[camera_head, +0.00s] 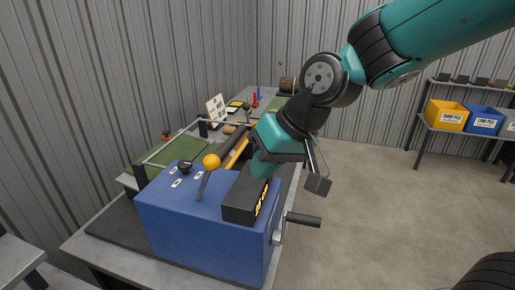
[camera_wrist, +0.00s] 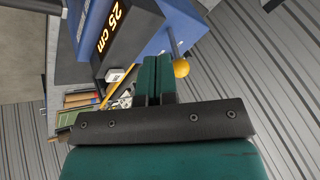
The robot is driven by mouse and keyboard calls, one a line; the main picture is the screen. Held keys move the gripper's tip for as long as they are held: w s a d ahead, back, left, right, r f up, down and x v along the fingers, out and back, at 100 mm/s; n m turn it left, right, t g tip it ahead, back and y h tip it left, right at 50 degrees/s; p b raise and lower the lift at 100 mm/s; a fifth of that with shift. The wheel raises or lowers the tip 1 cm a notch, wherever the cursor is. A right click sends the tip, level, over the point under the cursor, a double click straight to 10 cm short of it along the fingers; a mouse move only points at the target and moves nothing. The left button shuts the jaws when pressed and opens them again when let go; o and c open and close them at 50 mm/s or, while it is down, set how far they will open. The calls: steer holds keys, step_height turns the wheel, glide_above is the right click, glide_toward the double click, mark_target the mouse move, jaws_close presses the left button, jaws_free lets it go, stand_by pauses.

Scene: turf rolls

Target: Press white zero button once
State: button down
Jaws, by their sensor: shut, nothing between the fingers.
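The blue machine box (camera_head: 205,232) stands on a grey bench. A black display (camera_head: 246,196) sits on it; in the wrist view the display (camera_wrist: 122,28) reads "25 cm". A small white block (camera_wrist: 115,75), which looks like the white button, shows beside the display in the wrist view, left of my fingertips. It is hidden in the head view. My gripper (camera_head: 258,172) is over the far side of the display, pointing down. Its teal fingers (camera_wrist: 154,82) are together and empty. I cannot tell whether they touch anything.
A lever with an orange-yellow knob (camera_head: 211,161) rises left of the display, and also shows near my fingers (camera_wrist: 181,68). A black dial (camera_head: 184,167) is on the box's top. A black crank handle (camera_head: 303,220) sticks out right. Green turf (camera_head: 160,153) lies behind.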

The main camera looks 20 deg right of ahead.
steer(key=w+d+r+m+t+p, duration=0.1)
steer(key=w+d+m+t+p, duration=0.1)
steer(key=w, duration=0.6)
steer(key=w+d+r+m+t+p, duration=0.1)
steer(key=w+d+r+m+t, duration=0.1)
steer(key=w, duration=0.6)
steer(key=shift+d+m+p, duration=0.4)
steer(key=shift+d+m, duration=0.25)
steer(key=shift+m, duration=0.05)
step_height(320, 180, down, 9)
steer(key=b, duration=0.6)
steer(key=shift+r+b, duration=0.15)
steer(key=shift+b, duration=0.25)
steer(key=shift+f+b, duration=0.4)
steer(key=shift+f+b, duration=0.45)
steer(key=shift+f, duration=0.1)
stand_by(0.6)
steer(key=shift+r, duration=0.15)
steer(key=shift+r+p, duration=0.7)
steer(key=shift+r, duration=0.1)
